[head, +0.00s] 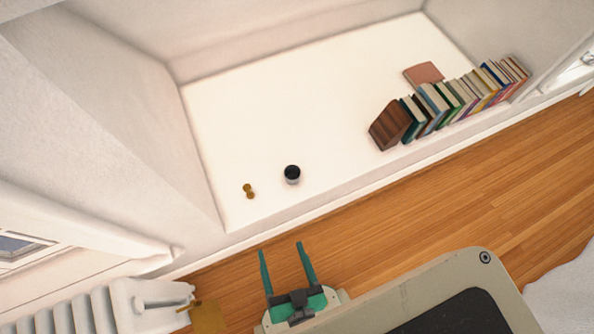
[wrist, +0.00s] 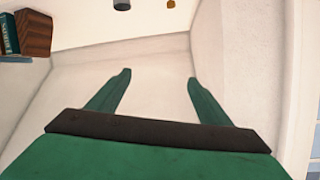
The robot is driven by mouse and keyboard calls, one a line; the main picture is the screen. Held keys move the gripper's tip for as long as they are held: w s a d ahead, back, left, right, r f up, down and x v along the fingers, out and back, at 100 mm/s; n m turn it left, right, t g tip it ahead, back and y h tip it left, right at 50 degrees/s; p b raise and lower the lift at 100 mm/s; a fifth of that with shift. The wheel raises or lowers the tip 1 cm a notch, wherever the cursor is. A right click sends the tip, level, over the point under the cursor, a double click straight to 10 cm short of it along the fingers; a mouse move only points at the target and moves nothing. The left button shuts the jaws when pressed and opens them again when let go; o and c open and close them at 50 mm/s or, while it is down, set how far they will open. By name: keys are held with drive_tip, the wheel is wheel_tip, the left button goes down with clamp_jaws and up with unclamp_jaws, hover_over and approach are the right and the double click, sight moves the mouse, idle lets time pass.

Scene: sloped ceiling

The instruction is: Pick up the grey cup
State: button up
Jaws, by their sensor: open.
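The grey cup (head: 292,175) stands on the white shelf (head: 270,115), near its front edge. Its dark inside faces up in the head view. In the wrist view the cup (wrist: 122,4) is cut off by the top edge. My gripper (head: 282,248) has two green fingers spread apart with nothing between them. In the head view it shows over the wooden floor, below the cup and apart from it.
A small brass object (head: 249,191) stands left of the cup. A row of books (head: 450,103) with a brown wooden block (head: 390,125) stands to the right on the shelf. A reddish book (head: 424,74) lies behind. A radiator (head: 85,310) is at lower left. The shelf's middle is clear.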

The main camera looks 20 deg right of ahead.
drive_tip(key=w+d+f+m+g, duration=0.1)
drive_tip(key=w+d+f+m, duration=0.15)
drive_tip(key=f+m, duration=0.45)
drive_tip(key=w+d+f+m+g, duration=0.1)
drive_tip(key=w+d+f+m, duration=0.15)
drive_tip(key=f+m, duration=0.45)
drive_tip(key=w+d+f+m+g, duration=0.15)
drive_tip(key=w+f+m, duration=0.25)
drive_tip(key=f, duration=0.6)
drive_tip(key=w+d+f+m, duration=0.1)
drive_tip(key=w+d+m, duration=0.2)
drive_tip(key=w+m, duration=0.1)
drive_tip(key=w+d+m+t+y, duration=0.1)
drive_tip(key=w+d+m, duration=0.2)
drive_tip(key=w+m, duration=0.1)
drive_tip(key=w+d+f+m+t+y, duration=0.1)
drive_tip(key=w+d+m, duration=0.1)
drive_tip(key=w+m, duration=0.3)
drive_tip(key=shift+w+d+f+t, duration=0.1)
drive_tip(key=shift+d+f+t, duration=0.2)
drive_tip(key=shift+d, duration=0.1)
drive_tip(key=shift+w+d+m, duration=0.15)
drive_tip(key=shift+w+m, duration=0.15)
drive_tip(key=shift+w, duration=0.05)
approach(289, 170)
drive_tip(key=shift+w+f, duration=0.3)
drive_tip(key=shift+w, duration=0.35)
drive_tip(key=shift+x, duration=2.7)
drive_tip(key=shift+r, duration=0.15)
